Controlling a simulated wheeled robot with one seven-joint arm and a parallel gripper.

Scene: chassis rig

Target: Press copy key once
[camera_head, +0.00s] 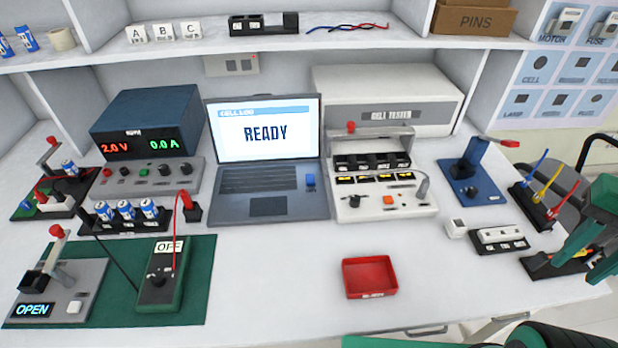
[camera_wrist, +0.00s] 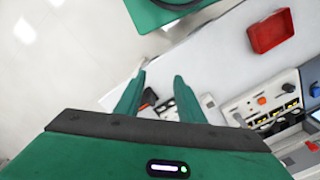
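The laptop (camera_head: 268,155) stands open in the middle of the bench, its screen reading "READY". A separate blue key (camera_head: 310,181) sits at the right of its keyboard. I cannot read a copy label on any key. My gripper (camera_head: 577,268) is at the far right of the head view, far from the laptop, above the bench's right end. In the wrist view, my gripper (camera_wrist: 160,76) has its two green fingers apart with nothing held between them.
The cell tester (camera_head: 383,195), with an orange button (camera_head: 390,200), stands right of the laptop. A red tray (camera_head: 369,277) lies at the front. A blue fixture (camera_head: 470,180) and a white-topped block (camera_head: 499,237) lie nearer my gripper. Bench before the laptop is clear.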

